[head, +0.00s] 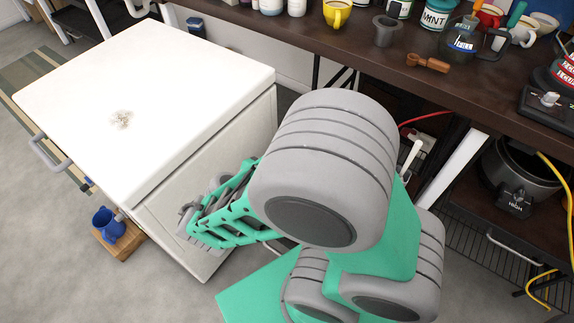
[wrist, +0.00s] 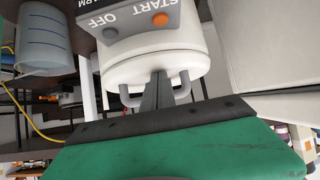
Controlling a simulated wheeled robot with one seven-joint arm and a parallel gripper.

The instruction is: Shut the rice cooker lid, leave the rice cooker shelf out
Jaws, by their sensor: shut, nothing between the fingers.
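The rice cooker (wrist: 150,68) shows in the wrist view as a white rounded body. Its grey control panel carries the words START and OFF, an orange button and a dark button. Grey bars (wrist: 128,98) stick out at its lower edge. My gripper (wrist: 158,75) is shut and empty, with its dark fingers in front of the white body; I cannot tell whether they touch it. The lid's position cannot be made out. I do not make out the white rice cooker or its shelf in the head view, where my arm covers the middle.
A white-topped cabinet (head: 150,85) stands at left. A dark table (head: 400,75) holds mugs and jars. A dark cooker (head: 517,180) sits below, right. A translucent cup (wrist: 42,45) is left in the wrist view.

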